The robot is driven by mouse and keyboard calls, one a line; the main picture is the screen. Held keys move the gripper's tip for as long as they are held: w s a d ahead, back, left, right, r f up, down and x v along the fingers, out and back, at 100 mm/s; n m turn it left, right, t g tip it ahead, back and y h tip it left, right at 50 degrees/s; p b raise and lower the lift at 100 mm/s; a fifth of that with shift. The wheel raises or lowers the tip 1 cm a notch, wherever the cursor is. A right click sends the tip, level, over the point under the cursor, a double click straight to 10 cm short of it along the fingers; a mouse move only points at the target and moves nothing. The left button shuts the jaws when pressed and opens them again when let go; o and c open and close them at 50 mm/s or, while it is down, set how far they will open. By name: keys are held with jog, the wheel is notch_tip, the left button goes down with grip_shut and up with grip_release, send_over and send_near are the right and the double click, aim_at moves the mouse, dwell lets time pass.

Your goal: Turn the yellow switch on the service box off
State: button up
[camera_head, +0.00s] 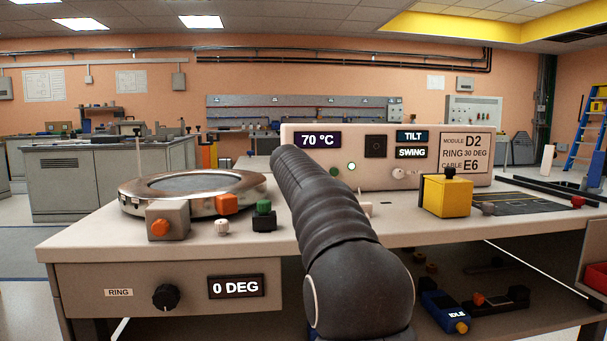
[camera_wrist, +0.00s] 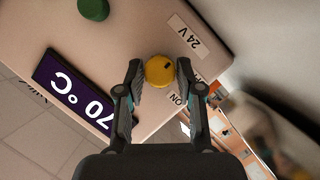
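The service box (camera_head: 468,180) is a pale panel box at the back of the bench, with a 70 °C display (camera_head: 318,140) that also shows in the wrist view (camera_wrist: 72,95). The yellow switch (camera_wrist: 159,73) is a round knob with a small dark mark near its upper right. It sits on the box face near the "24 V" and "ON" labels. My gripper (camera_wrist: 159,68) is open, with one finger on each side of the knob and small gaps visible. In the head view my arm hides the switch and the gripper.
A green round part (camera_wrist: 93,8) stands out from the box face.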

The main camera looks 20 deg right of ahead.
jog(key=shift+o, duration=1)
jog(key=shift+s, duration=0.1)
jog(key=v, duration=1.1)
jog(key=shift+s+a, duration=0.2)
jog(key=shift+s, duration=0.15)
jog(key=shift+r, duration=0.15)
